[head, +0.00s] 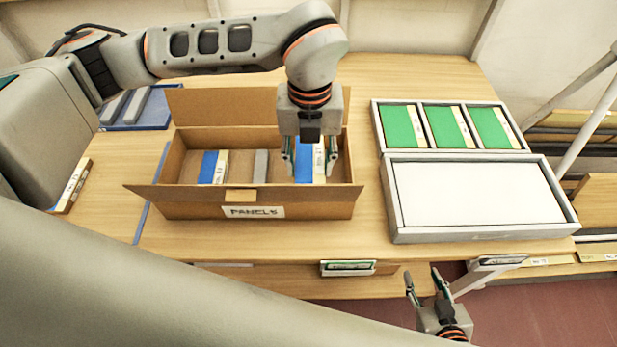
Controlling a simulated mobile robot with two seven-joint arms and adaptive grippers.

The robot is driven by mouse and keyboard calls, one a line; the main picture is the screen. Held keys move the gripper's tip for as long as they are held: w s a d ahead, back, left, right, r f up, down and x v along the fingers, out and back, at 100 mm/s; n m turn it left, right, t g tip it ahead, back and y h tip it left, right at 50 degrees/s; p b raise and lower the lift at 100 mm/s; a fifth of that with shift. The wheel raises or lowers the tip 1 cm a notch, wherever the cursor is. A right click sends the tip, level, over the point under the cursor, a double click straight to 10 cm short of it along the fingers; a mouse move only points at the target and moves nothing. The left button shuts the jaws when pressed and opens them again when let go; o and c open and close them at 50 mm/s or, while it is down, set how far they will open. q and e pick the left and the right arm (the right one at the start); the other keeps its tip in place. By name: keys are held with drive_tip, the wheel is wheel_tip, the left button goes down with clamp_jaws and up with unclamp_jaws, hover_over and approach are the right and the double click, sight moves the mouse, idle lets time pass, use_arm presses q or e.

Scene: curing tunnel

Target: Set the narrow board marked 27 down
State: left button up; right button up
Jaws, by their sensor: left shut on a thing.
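My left gripper (310,170) points down into the cardboard box marked PANELS (190,208). It is shut on a blue board with a pale label strip (304,158), in the right part of the box. I cannot read the number on this label, nor tell whether the board touches the box floor. Another blue board with a pale label (210,167) stands in the left part of the box, and a grey divider or piece (260,166) is between them. My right gripper (423,280) is open and empty, low in front of the table's front edge.
A grey tray with green boards (436,102) lies right of the box, with a white-floored tray (475,193) in front of it. A labelled board (74,186) lies at the left.

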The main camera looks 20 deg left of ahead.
sight(310, 167)
use_arm(q)
wheel_tip(310, 167, down, 6)
drive_tip(key=shift+f+p, duration=0.15)
drive_tip(key=shift+p, duration=0.15)
drive_tip(key=shift+f, duration=0.1)
drive_tip(key=shift+f, duration=0.1)
drive_tip(key=o, duration=1.2)
drive_tip(key=shift+r, duration=0.3)
wheel_tip(310, 167, up, 12)
drive_tip(key=shift+f+b, duration=0.15)
drive_tip(key=shift+b, duration=0.7)
